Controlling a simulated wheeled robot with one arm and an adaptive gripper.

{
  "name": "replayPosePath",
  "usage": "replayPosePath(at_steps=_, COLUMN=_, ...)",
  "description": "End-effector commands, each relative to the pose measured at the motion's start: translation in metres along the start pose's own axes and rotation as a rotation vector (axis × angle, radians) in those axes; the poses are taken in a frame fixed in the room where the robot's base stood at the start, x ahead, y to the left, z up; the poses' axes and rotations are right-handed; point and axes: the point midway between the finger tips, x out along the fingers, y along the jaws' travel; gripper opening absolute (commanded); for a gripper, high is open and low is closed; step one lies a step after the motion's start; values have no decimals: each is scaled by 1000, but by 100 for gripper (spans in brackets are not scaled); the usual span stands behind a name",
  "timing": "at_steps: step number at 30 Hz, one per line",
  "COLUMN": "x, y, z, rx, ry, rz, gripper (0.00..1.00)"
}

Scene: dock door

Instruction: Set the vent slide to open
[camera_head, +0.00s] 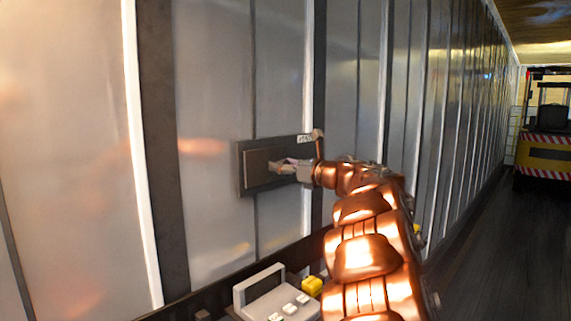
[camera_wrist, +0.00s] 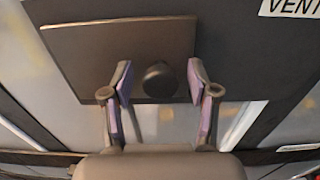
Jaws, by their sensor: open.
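The vent slide is a dark frame (camera_head: 241,178) on the metal wall, with a brown-grey plate (camera_head: 258,168) in it; in the wrist view the plate (camera_wrist: 90,55) fills the upper left. A dark round knob (camera_wrist: 160,79) stands on the plate near its right end. My gripper (camera_head: 280,166) reaches the panel from the right. In the wrist view my gripper (camera_wrist: 158,82) is open, with one purple-padded finger on each side of the knob. I cannot tell whether the fingers touch it. In the head view the knob is hidden.
A label reading "VENT" (camera_wrist: 292,7) is on the frame. A yellow forklift (camera_head: 545,150) is at the far right. The dark floor (camera_head: 480,250) at right is clear.

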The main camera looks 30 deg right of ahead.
Motion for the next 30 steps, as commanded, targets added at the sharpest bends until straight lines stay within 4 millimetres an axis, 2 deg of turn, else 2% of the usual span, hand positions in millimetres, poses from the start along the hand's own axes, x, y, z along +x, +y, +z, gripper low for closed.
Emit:
replayPosePath(at_steps=7, x=0, y=0, z=-1, rx=1, ry=0, rz=-1, gripper=58)
replayPosePath(at_steps=24, x=0, y=-1, z=-1, rx=1, ry=0, rz=-1, gripper=0)
replayPosePath(at_steps=30, x=0, y=-1, z=-1, rx=2, ry=1, rz=-1, gripper=0)
